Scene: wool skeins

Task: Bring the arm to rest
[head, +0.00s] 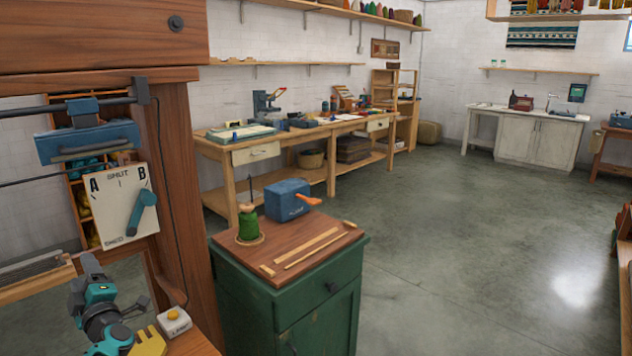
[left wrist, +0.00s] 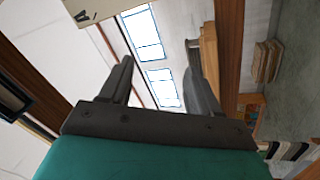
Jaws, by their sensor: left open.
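My left gripper (head: 84,274) shows at the lower left of the head view, dark grey at the end of my teal and grey arm. It is raised in front of the wooden frame, above the ledge. In the left wrist view its two dark fingers (left wrist: 158,72) stand wide apart with nothing between them. Behind them that view shows bright windows and a pale wall, tilted. My right gripper is in neither view.
A panel with a blue lever (head: 142,212) hangs on the wooden frame (head: 178,190) beside my arm. A small box with an orange button (head: 174,321) and a yellow piece (head: 148,342) lie near it. A green cabinet (head: 300,300) stands right of these. The floor (head: 480,260) beyond is clear.

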